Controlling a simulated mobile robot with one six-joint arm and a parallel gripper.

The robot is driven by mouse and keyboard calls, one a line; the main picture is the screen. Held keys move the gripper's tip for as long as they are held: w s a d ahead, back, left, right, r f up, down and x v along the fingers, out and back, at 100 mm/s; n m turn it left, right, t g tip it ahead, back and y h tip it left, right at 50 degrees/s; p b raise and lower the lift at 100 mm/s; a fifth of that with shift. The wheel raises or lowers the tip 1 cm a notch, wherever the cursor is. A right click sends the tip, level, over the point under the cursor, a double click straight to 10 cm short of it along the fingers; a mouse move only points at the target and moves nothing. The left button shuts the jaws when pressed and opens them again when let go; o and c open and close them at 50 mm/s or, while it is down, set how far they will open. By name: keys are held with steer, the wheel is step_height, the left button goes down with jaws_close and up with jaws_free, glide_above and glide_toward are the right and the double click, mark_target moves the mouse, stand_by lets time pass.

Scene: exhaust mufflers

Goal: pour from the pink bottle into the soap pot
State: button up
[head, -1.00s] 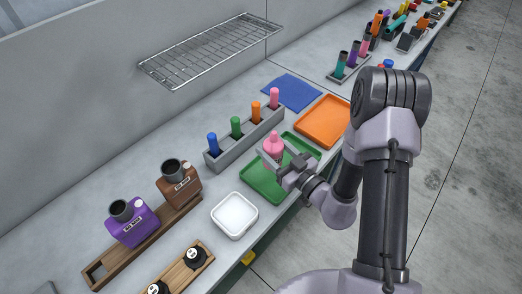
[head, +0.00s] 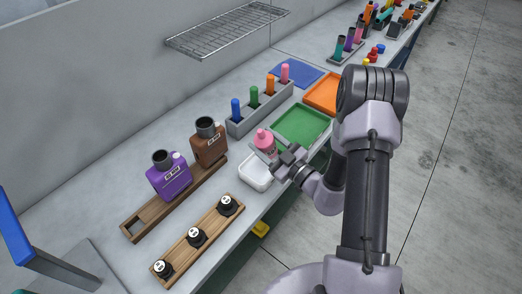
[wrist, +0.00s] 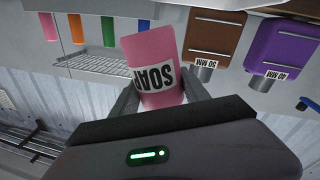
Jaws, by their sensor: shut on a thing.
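The pink bottle (head: 265,141) is held in my gripper (head: 270,151), which is shut on it, at the near edge of the bench. The bottle looks roughly upright, leaning slightly. In the wrist view the pink bottle (wrist: 152,52) fills the space between the fingers, its SOAP label upside down in the picture. A white square dish (head: 247,181) is just below and beside the bottle, partly hidden by my gripper; its label, if any, is not visible. Three black lidded pots (head: 196,237) with white marks stand on a wooden rack; the marks are too small to read.
The green tray (head: 292,122) is empty beyond my gripper, with the orange tray (head: 322,94) behind. A grey holder (head: 248,124) has several coloured sticks. Brown (head: 208,146) and purple (head: 168,180) mufflers stand in a wooden rack. A wire rack (head: 228,30) hangs on the wall.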

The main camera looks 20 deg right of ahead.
steer(key=n+b, duration=0.1)
steer(key=b, duration=0.1)
steer(key=w+d+f+n+b, duration=0.1)
steer(key=n+b, duration=0.1)
steer(key=b, duration=0.1)
steer(key=d+n+y+b, duration=0.1)
steer(key=b, duration=0.2)
steer(key=shift+w+f+n, duration=0.2)
steer(key=shift+f+n, duration=0.2)
steer(key=n+b, duration=0.1)
steer(key=f+n+b, duration=0.1)
steer(key=d+n+y+b, duration=0.1)
steer(key=n, duration=0.1)
steer(key=shift+w+f, duration=0.25)
steer(key=shift+w, duration=0.15)
steer(key=shift+w+d+n+b, duration=0.1)
steer(key=shift+n+b, duration=0.1)
steer(key=shift+n, duration=0.4)
steer(key=shift+w+d+n+b, duration=0.1)
steer(key=shift+n+b, duration=0.1)
steer(key=shift+n, duration=0.4)
steer(key=shift+d+r+n+p, duration=0.1)
steer(key=shift+r+n+p, duration=0.4)
steer(key=shift+p, duration=0.7)
steer(key=shift+f+y, duration=0.2)
steer(key=shift+y, duration=0.1)
